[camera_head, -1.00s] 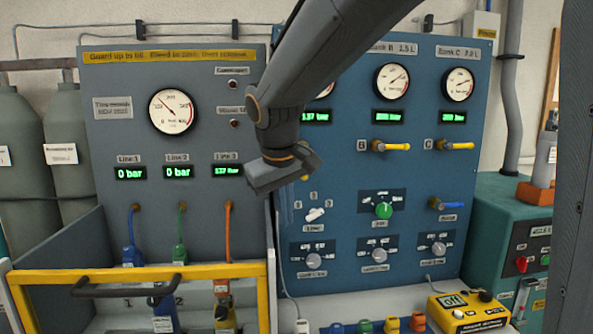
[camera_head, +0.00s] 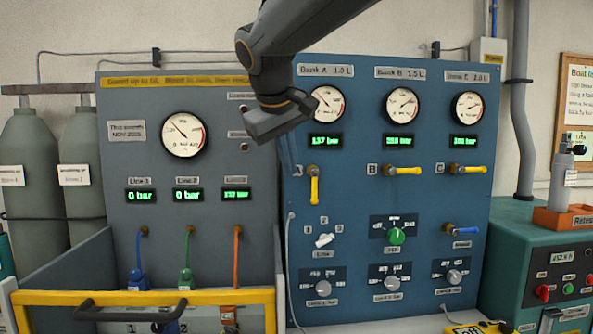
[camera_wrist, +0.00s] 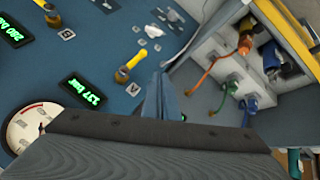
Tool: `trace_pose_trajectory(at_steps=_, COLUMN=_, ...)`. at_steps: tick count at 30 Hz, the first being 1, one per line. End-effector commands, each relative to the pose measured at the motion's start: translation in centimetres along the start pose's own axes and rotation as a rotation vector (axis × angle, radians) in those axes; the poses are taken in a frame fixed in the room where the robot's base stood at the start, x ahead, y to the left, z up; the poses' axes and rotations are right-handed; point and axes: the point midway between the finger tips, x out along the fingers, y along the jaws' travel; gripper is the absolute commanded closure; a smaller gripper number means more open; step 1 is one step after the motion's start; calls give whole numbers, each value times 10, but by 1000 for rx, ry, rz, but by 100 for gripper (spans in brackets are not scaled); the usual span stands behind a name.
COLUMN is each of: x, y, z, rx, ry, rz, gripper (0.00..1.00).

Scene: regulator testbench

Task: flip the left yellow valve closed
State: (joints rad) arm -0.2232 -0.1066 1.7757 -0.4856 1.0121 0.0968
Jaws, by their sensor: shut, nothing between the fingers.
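I cannot tell how far the fingertips stand from the panel.
Valves B (camera_head: 404,171) and C (camera_head: 465,170) have yellow handles pointing right. A blue-handled valve (camera_head: 462,230) sits lower right. Gauges and green displays are above. A yellow guard frame (camera_head: 230,297) stands before the grey panel (camera_head: 115,215) on the left, with hoses behind.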

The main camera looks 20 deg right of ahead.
Motion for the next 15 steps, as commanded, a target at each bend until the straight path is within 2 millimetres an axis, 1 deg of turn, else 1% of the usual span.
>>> trace_pose_trajectory(at_steps=12, x=80, y=0, z=2, rx=0, ry=-7, rz=-1, gripper=100)
trace_pose_trajectory(at_steps=14, x=90, y=0, z=2, rx=-1, ry=-5, rz=-1, gripper=100)
trace_pose_trajectory(at_steps=15, x=90, y=10, z=1, rx=3, ry=-4, rz=0, gripper=100)
